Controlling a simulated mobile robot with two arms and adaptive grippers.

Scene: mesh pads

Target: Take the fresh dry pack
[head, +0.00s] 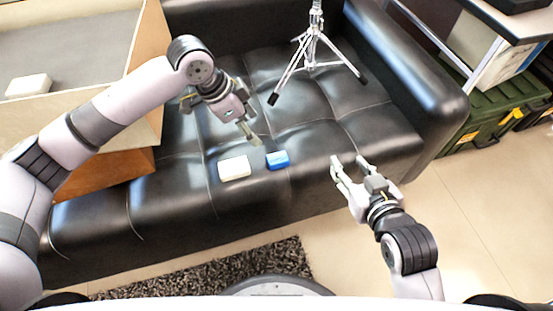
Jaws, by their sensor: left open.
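A white pack (233,168) lies flat on the black leather sofa near its front edge. A smaller blue pack (278,160) lies just to its right, with a small gap between them. Another white pack (28,86) lies in the wooden-sided grey-floored box at the far left. I cannot tell which is the fresh dry one. My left gripper (253,140) is open and empty, pointing down just behind the gap between the white and blue packs on the sofa. My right gripper (349,162) is open and empty at the sofa's front edge, right of the blue pack.
The sofa (165,205) has a raised right armrest. A metal tripod stand (312,45) stands on the seat behind. The wooden box (145,60) rises beside my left arm. Green crates (485,125) stand right; a dark rug (210,275) lies in front.

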